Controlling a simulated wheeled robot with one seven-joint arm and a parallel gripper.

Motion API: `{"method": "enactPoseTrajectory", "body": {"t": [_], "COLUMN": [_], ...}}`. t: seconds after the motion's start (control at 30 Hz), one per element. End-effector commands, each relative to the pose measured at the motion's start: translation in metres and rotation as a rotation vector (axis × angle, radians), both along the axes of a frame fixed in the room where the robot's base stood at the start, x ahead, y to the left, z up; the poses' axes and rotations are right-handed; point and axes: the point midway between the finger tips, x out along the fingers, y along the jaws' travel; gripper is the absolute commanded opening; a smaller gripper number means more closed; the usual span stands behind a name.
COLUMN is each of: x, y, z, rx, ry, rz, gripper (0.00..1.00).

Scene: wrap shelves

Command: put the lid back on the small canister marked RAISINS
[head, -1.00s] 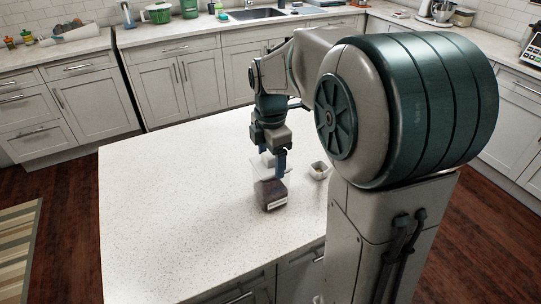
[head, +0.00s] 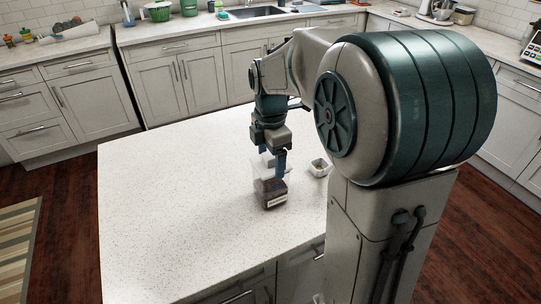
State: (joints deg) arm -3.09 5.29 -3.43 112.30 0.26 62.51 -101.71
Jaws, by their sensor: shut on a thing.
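A clear, boxy container (head: 270,192) with dark contents and a pale label stands on the white island counter; the label is too small to read. My gripper (head: 279,172) points down at the container's clear upper part, and one dark finger shows in front of it. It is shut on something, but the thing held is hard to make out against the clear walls. A small, pale, square, open-topped thing (head: 319,168) sits just right of the container; I cannot tell whether it is a canister or a lid. No lid shows clearly.
The island counter (head: 170,210) is bare to the left and front of the container. My arm hides its right side. Wall counters behind hold a sink (head: 257,13), a green basket (head: 158,12) and several small items, far from the gripper.

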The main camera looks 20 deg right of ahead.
Motion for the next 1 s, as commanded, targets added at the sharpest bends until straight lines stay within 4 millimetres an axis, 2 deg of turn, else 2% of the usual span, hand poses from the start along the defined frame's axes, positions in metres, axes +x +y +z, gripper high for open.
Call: {"method": "enactPoseTrajectory", "body": {"t": [0.2,0.23,0.3,0.33,0.77,1.0], "x": [0.0,0.0,0.0,0.0,0.0,0.0], "y": [0.0,0.0,0.0,0.0,0.0,0.0], "z": [0.0,0.0,0.0,0.0,0.001,0.013], "rx": [0.0,0.0,0.0,0.0,0.0,0.0], "ry": [0.0,0.0,0.0,0.0,0.0,-0.001], "rz": [0.0,0.0,0.0,0.0,0.0,0.0], "gripper": [0.51,0.77,0.96,0.99,1.0,1.0]}}
